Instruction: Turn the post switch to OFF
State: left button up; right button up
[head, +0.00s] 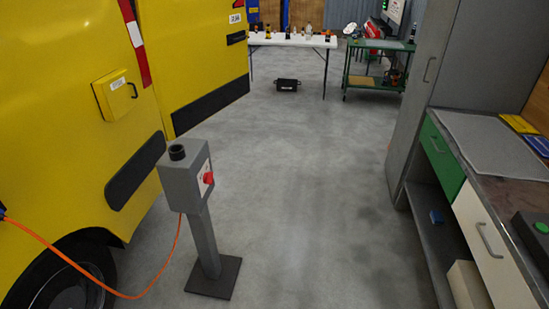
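The post switch (184,182) is a grey box on a grey post with a dark square base on the floor, left of the middle in the head view. A red knob (208,178) sits on its right-hand face, over a pale label too small to read. A black round cap (177,152) is on top of the box. An orange cable (167,268) runs from the box down and off to the left. Which setting the knob is at, I cannot tell. Neither of my grippers shows in the head view.
A yellow van (60,110) stands close on the left, its open door behind the post. A workbench with a green drawer (440,157) and a grey cabinet (455,55) line the right. A white table (290,40) and green cart (375,82) stand at the back. The middle floor is clear.

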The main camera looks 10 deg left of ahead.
aim_at(208, 177)
jog(key=i+l, duration=0.15)
jog(key=i, duration=0.55)
jog(key=i+l+z, duration=0.1)
jog(key=i, duration=0.6)
jog(key=i+l+u, duration=0.1)
jog(key=i+u, duration=0.15)
jog(key=u, duration=0.2)
jog(key=i+l+u, duration=0.15)
jog(key=u, duration=0.25)
jog(key=i+l+u, duration=0.25)
jog(key=u, duration=0.2)
jog(key=i+l+u, duration=0.15)
jog(key=u, duration=0.25)
jog(key=k+l, duration=0.05)
jog(key=l, duration=0.05)
